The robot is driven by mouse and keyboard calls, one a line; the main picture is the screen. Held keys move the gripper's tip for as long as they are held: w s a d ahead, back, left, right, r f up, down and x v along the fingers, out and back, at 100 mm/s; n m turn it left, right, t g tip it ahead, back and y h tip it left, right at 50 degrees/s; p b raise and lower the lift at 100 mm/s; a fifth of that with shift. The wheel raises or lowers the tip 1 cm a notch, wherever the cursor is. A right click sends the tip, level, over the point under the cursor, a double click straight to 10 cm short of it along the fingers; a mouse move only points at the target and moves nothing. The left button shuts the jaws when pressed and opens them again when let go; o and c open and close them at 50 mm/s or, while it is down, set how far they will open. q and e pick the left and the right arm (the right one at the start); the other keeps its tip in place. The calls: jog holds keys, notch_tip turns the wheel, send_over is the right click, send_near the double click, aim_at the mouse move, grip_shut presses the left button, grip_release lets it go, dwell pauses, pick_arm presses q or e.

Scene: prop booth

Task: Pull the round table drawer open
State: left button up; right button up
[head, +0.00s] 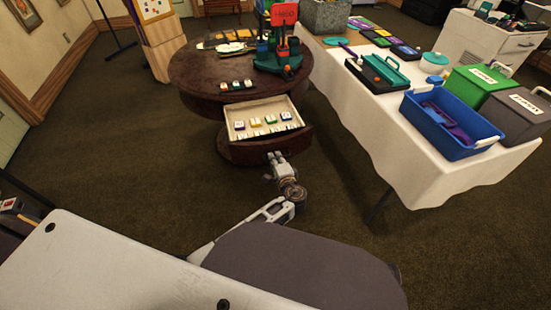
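The round table (195,78) is dark brown wood and stands at the upper middle of the head view. Its drawer (285,103) is pulled out toward me, showing a pale inside with several small coloured blocks and a row of white pieces. My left gripper (271,166) is just below and in front of the drawer's dark curved front (268,145). Its fingers point toward the drawer front. I cannot tell whether they touch it or hold a handle, and no handle shows clearly. My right gripper is not in view.
A long table with a white cloth (400,160) stands close on the right, bearing a blue bin (452,140), a green box (478,87) and a grey box. A red and green stand (280,50) and small items sit on the round table. Carpet (120,140) is clear left.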

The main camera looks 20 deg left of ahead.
pick_arm(q)
jog(key=o, duration=0.3)
jog(key=shift+o, duration=0.2)
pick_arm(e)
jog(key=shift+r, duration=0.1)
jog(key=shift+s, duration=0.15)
